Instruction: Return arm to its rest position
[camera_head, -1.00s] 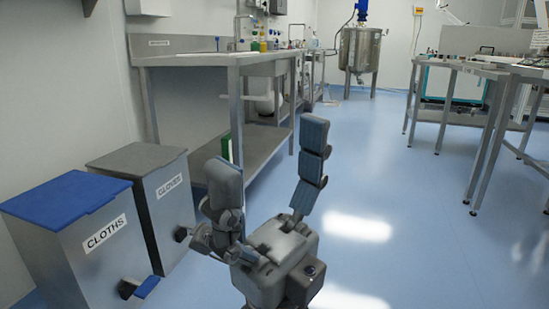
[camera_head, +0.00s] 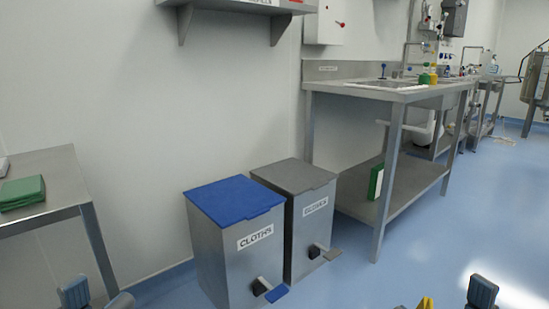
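My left gripper (camera_head: 97,297) is at the bottom left edge of the head view. Only its grey fingertips show, with a gap between them and nothing seen in the gap. It is low in the picture, in front of the table at the left. A grey fingertip of my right gripper (camera_head: 482,293) shows at the bottom right edge. A small yellow thing (camera_head: 426,303) shows to the left of that fingertip, mostly cut off. I cannot tell whether the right gripper holds it.
A blue-lidded CLOTHS bin (camera_head: 236,200) and a grey-lidded bin (camera_head: 296,177) stand by the wall. A steel sink bench (camera_head: 345,92) is to their right. A steel table (camera_head: 62,172) with green folded cloth (camera_head: 22,192) is at the left. Blue floor (camera_head: 430,240) is clear at the right.

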